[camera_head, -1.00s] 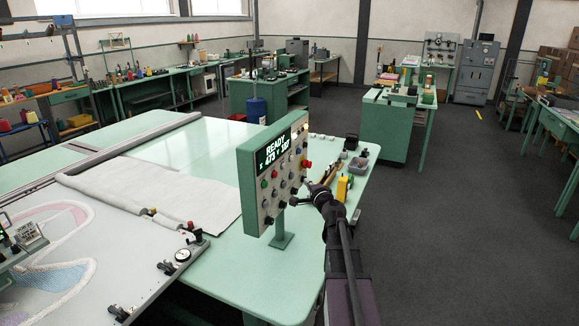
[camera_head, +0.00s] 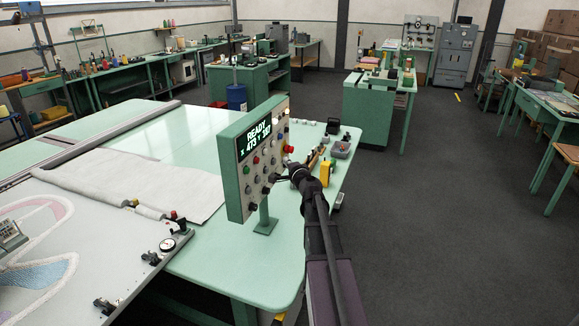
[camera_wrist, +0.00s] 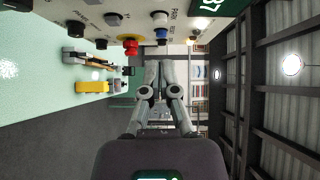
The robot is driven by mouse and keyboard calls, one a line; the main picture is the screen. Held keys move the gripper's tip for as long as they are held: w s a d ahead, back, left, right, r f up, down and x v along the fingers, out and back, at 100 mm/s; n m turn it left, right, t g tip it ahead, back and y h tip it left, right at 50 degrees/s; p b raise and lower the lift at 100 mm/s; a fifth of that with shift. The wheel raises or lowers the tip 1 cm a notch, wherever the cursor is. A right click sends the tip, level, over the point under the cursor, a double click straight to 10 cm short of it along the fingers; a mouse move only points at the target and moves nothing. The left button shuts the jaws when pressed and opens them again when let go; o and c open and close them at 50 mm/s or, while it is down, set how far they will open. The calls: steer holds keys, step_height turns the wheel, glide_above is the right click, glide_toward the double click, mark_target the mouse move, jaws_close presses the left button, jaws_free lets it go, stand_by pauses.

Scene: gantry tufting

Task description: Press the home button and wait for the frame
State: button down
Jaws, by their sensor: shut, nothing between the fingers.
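The green control panel (camera_head: 228,185) stands on a post on the pale green table. Its screen (camera_head: 255,138) reads READY with x and y figures. Several coloured buttons sit on its face; I cannot tell which is home. My gripper (camera_head: 294,169) is at the panel's right side, close to its face; touching cannot be told. In the wrist view the fingers (camera_wrist: 160,70) are together and empty. The tufting frame (camera_head: 100,262) holds patterned cloth at the left.
A yellow tool (camera_head: 325,173) and a grey bin (camera_head: 341,150) lie on the table's right end, beside my arm. A gantry rail (camera_head: 75,150) crosses the table. Green benches (camera_head: 372,115) stand behind. The floor (camera_head: 420,220) at the right is clear.

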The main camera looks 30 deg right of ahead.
mark_target(266, 151)
steer(key=w+a, duration=0.1)
steer(key=w, duration=0.8)
steer(key=shift+a+f, duration=0.15)
steer(key=shift+a, duration=0.2)
